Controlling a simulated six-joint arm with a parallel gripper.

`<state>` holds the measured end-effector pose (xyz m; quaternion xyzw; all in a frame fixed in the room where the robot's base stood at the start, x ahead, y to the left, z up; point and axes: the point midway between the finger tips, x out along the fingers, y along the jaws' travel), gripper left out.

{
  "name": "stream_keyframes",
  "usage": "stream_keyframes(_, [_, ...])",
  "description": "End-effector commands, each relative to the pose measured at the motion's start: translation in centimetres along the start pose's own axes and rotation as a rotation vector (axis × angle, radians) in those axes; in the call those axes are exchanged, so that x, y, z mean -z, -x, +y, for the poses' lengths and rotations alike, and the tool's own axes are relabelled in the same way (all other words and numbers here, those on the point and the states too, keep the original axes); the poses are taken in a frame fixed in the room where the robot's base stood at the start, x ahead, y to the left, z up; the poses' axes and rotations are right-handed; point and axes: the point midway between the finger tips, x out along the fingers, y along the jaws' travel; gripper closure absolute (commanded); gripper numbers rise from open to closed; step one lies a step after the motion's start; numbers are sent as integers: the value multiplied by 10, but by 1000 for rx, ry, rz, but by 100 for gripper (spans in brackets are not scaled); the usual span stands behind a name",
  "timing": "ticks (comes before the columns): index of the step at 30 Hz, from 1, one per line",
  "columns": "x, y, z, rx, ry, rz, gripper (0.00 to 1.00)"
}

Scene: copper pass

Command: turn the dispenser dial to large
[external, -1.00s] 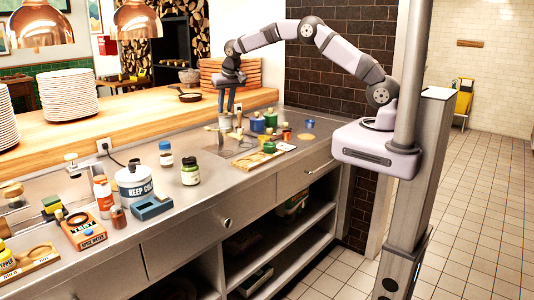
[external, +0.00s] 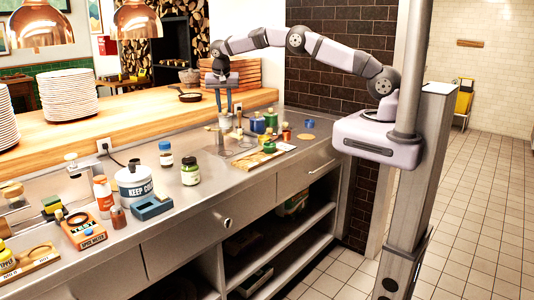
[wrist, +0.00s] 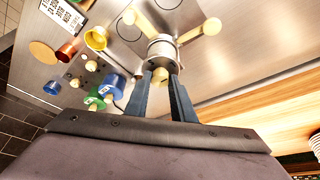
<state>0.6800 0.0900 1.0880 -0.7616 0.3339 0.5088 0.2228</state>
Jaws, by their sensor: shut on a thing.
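A round metal hub (wrist: 162,48) with several cream-tipped spokes, which looks like the dispenser dial, stands on the steel counter in the wrist view. One cream spoke tip (wrist: 129,17) points to the upper left and another (wrist: 212,26) to the upper right. My gripper (wrist: 163,76) has its two blue-grey fingers closed in at the near side of the hub, with a cream knob between the tips. In the external view my gripper (external: 227,112) points down at the hub at the back of the counter. I cannot make out any size marks or the pointer.
Blue (wrist: 115,83), green (wrist: 96,103) and red (wrist: 66,53) containers stand close to the hub. A white printed card (wrist: 62,16) lies beyond them.

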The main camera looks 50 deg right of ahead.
Motion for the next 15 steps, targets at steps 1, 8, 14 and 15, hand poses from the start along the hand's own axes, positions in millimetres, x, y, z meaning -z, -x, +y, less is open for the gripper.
stream_keyframes(1, [0,0,0,0,-2,-1,100])
stream_keyframes(8, [-1,0,0,1,-1,-2,75])
stream_keyframes(14, [0,0,0,1,0,-1,59])
stream_keyframes(15, [0,0,0,1,0,-1,59])
